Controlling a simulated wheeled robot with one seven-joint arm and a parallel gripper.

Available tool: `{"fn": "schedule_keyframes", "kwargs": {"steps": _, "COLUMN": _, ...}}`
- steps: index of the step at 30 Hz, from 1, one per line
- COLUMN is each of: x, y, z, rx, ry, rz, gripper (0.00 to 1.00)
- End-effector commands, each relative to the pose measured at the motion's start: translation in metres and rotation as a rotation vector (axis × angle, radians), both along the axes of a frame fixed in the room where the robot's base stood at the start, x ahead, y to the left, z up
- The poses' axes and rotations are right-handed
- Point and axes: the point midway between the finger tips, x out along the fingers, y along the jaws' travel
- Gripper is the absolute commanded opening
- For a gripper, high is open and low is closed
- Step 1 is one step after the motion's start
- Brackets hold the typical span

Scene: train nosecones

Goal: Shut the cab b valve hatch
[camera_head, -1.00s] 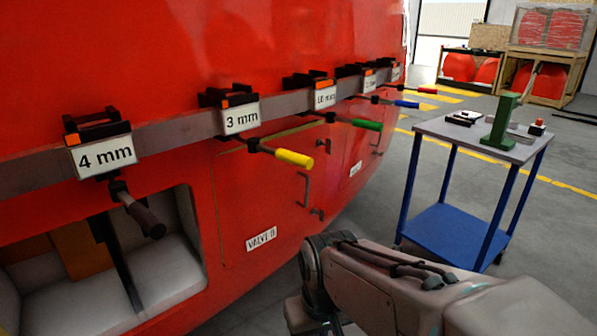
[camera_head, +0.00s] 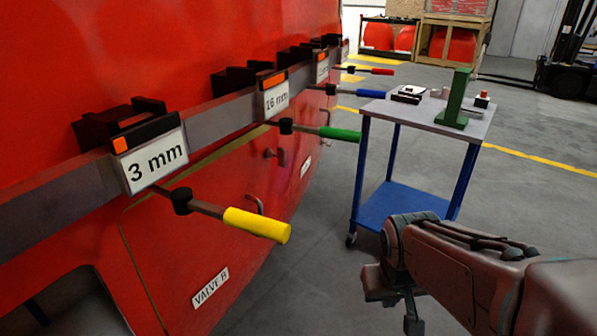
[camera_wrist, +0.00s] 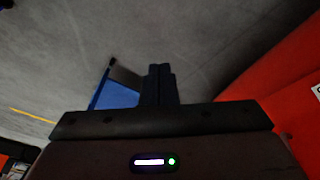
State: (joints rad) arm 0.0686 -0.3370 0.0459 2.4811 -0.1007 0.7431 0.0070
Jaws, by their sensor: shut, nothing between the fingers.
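The red hatch labelled VALVE B (camera_head: 185,240) is in the lower left of the head view, on the side of the red nosecone. A thin olive line marks its top and left edges. It looks nearly flush, but I cannot tell whether it stands slightly ajar. A small dark handle (camera_head: 255,204) is on the panel, partly behind the yellow grip. My gripper (camera_wrist: 160,72) is shut and empty in the wrist view, over the grey floor. In the head view my arm is at lower right, apart from the hatch.
A grey rail with 3 mm (camera_head: 157,160) and 16 mm (camera_head: 277,99) signs runs above the hatch. Yellow (camera_head: 257,226), green (camera_head: 339,134) and other coloured grips stick out. A dark opening (camera_head: 65,312) is at lower left. A blue-legged cart (camera_head: 400,206) stands beyond my arm.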

Motion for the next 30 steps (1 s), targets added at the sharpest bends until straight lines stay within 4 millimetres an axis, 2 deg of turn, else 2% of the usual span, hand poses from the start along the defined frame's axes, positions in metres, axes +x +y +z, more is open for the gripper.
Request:
{"fn": "schedule_keyframes", "kwargs": {"steps": 4, "x": 0.067, "y": -0.025, "z": -0.008, "rx": -0.117, "ry": -0.155, "rz": 0.08, "gripper": 0.0}}
{"fn": "schedule_keyframes", "kwargs": {"steps": 8, "x": 0.127, "y": -0.031, "z": -0.015, "rx": -0.158, "ry": -0.312, "rz": 0.21, "gripper": 0.0}}
{"fn": "schedule_keyframes", "kwargs": {"steps": 12, "x": 0.181, "y": -0.016, "z": -0.025, "rx": -0.113, "ry": -0.483, "rz": 0.375, "gripper": 0.0}}
{"fn": "schedule_keyframes", "kwargs": {"steps": 15, "x": 0.209, "y": 0.005, "z": -0.03, "rx": -0.023, "ry": -0.606, "rz": 0.494, "gripper": 0.0}}
{"fn": "schedule_keyframes", "kwargs": {"steps": 18, "x": 0.226, "y": 0.03, "z": -0.032, "rx": 0.107, "ry": -0.732, "rz": 0.608, "gripper": 0.0}}
{"fn": "schedule_keyframes", "kwargs": {"steps": 21, "x": 0.232, "y": 0.055, "z": -0.028, "rx": 0.268, "ry": -0.856, "rz": 0.704, "gripper": 0.0}}
{"fn": "schedule_keyframes", "kwargs": {"steps": 25, "x": 0.228, "y": 0.079, "z": -0.014, "rx": 0.482, "ry": -1.003, "rz": 0.795, "gripper": 0.0}}
{"fn": "schedule_keyframes", "kwargs": {"steps": 30, "x": 0.214, "y": 0.091, "z": 0.006, "rx": 0.689, "ry": -1.136, "rz": 0.861, "gripper": 0.0}}
